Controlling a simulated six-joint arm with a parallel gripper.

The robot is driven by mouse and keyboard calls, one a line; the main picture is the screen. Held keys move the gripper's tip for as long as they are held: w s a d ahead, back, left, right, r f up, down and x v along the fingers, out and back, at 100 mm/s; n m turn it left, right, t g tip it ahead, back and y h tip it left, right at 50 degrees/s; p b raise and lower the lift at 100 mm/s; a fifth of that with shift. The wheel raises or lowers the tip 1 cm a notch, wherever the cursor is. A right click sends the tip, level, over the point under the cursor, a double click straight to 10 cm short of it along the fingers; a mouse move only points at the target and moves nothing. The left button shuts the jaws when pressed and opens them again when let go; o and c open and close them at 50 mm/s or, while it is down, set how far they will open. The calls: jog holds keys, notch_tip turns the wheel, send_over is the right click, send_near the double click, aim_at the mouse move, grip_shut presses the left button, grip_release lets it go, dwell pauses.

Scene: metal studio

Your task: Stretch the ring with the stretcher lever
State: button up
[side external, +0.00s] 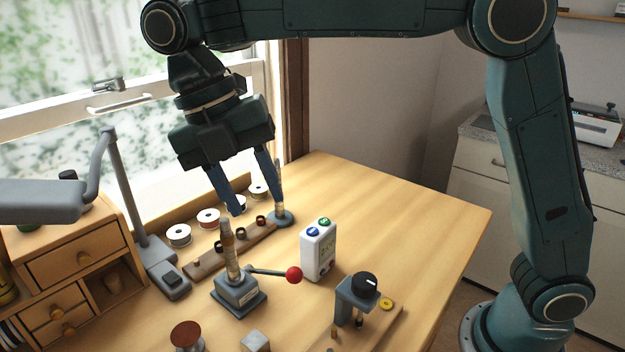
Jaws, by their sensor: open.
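The ring stretcher stands on the wooden table (430,222), with a grey block base (238,291) and an upright tapered brownish post (229,252). Its stretcher lever (265,272) sticks out to the right and ends in a red knob (293,274). My gripper (257,210) is open and points down, behind and above the stretcher in the picture, apart from the lever. Its blue fingers show nothing held between them. A thin upright spindle on a round dark base (281,218) stands close by the right finger; I cannot tell whether they touch. I cannot make out the ring for certain.
A wooden strip (205,266) with small dark pieces and several spools (208,218) lie behind. A white box with buttons (318,250) and a dark-knobbed device (357,294) stand right of the lever. A lamp (130,190) and drawers (75,258) are left. The right of the table is clear.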

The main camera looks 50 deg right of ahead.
jog(key=shift+d, duration=0.1)
jog(key=t+y, duration=0.3)
jog(key=t, duration=0.1)
send_over(296, 269)
jog(key=d, duration=0.1)
jog(key=shift+s+d+f+t, duration=0.15)
jog(key=shift+s, duration=0.2)
jog(key=shift+s+d+f+t, duration=0.1)
jog(key=shift+s+t, duration=0.05)
jog(key=shift+s, duration=0.2)
jog(key=f, duration=0.4)
jog(key=w+a+f, duration=0.1)
jog(key=f, duration=0.8)
jog(key=shift+w+a+f, duration=0.3)
jog(key=shift+a, duration=0.05)
jog(key=shift+c, duration=0.4)
grip_shut()
